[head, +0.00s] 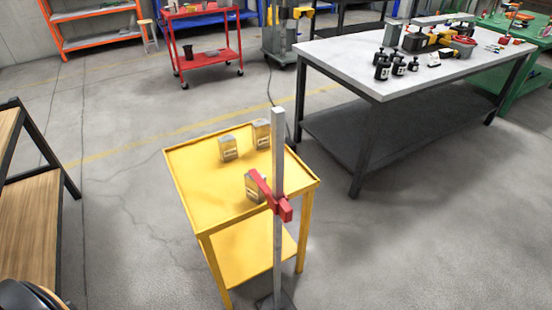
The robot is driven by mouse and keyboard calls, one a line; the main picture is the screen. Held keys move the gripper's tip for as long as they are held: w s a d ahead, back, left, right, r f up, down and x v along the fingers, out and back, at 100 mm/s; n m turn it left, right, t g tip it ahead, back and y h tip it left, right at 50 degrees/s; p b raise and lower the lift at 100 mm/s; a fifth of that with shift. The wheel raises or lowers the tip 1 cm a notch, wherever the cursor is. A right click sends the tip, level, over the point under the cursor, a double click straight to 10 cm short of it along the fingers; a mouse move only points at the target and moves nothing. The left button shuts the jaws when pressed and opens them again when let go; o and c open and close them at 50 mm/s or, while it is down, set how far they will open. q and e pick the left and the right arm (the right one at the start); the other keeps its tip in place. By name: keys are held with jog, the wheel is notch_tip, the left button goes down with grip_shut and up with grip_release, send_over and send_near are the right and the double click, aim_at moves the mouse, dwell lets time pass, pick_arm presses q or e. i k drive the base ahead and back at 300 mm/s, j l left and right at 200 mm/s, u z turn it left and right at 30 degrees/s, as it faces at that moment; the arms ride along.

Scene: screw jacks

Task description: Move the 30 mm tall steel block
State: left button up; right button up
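Three grey steel blocks with small labels stand on the yellow cart's top tray (190,188). One block (228,149) is near the middle of the tray's back half. A slightly taller-looking block (262,134) is near the back right corner. A third block (251,187) is near the front, partly hidden by a red arm (264,190) on a steel post. The labels are too small to read, so I cannot tell which block is 30 mm tall. Neither of my grippers is in view.
The upright steel post (279,150) stands at the cart's front right. A grey-topped workbench (345,62) with black jacks (382,70) is to the right. A wooden-shelved rack (30,220) is at left. A red cart (205,65) is behind. Floor between is clear.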

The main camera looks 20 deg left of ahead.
aim_at(254, 194)
jog(key=i+j+u, duration=0.15)
jog(key=u, duration=0.25)
jog(key=i+j+u, duration=0.1)
jog(key=u, duration=0.25)
jog(key=i+u, duration=0.2)
jog(key=u, duration=0.2)
